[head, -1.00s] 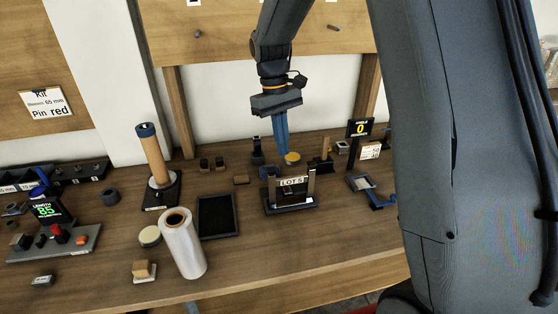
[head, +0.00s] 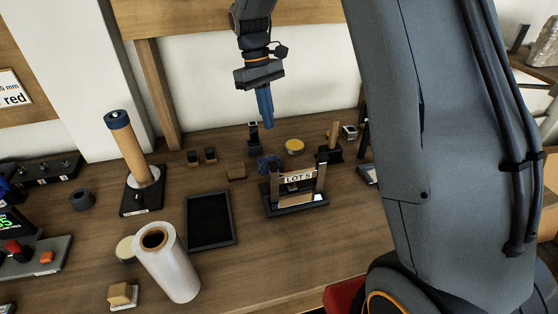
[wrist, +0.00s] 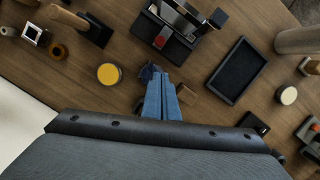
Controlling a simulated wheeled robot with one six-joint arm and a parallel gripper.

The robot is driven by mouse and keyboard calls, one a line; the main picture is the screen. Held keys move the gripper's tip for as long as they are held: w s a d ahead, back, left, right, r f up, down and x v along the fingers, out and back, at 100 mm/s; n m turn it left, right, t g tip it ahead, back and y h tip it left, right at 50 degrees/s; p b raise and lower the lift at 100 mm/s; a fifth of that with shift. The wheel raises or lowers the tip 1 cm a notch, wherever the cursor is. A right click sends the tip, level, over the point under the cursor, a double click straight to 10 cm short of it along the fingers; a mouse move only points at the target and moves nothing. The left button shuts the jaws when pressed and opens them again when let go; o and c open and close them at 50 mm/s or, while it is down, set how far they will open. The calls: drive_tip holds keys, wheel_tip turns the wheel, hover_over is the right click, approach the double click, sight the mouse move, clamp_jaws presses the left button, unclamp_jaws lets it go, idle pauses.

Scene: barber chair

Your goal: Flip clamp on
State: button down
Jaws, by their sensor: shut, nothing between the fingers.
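My gripper (head: 266,126) is shut and empty, its blue fingers pointing down above the back of the bench. A dark blue clamp-like part (head: 268,163) lies just behind the black LOT 5 stand (head: 298,207). A small black upright device (head: 254,138) stands behind it; I cannot tell which of these is the task's clamp. In the wrist view my fingertips (wrist: 158,76) overlap the dark blue part (wrist: 148,73), and the LOT 5 stand (wrist: 165,42) is beyond. Contact cannot be seen, and the fingers appear above the bench in the head view.
A yellow disc (head: 294,146) and a black holder with a wooden handle (head: 330,148) are to the right. A black tray (head: 210,221), a white film roll (head: 171,268) and a tall wooden roller (head: 133,155) are to the left.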

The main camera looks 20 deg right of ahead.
drive_tip(key=shift+w+f+b, duration=0.75)
drive_tip(key=shift+f+b, duration=0.05)
drive_tip(key=shift+f, duration=0.3)
drive_tip(key=shift+f, duration=0.1)
drive_tip(key=p+x, duration=0.3)
drive_tip(key=x, duration=0.6)
drive_tip(key=shift+s+d+f, duration=0.1)
drive_tip(key=shift+s+f, duration=0.1)
drive_tip(key=shift+f, duration=0.15)
drive_tip(key=s, duration=0.1)
drive_tip(key=s+d+p, duration=0.1)
drive_tip(key=shift+s+d+f+p, duration=0.2)
drive_tip(key=shift+s+p, duration=0.1)
drive_tip(key=shift+s, duration=0.05)
drive_tip(key=shift+s+d+f, duration=0.15)
drive_tip(key=shift+s+f, duration=0.05)
drive_tip(key=shift+s, duration=0.1)
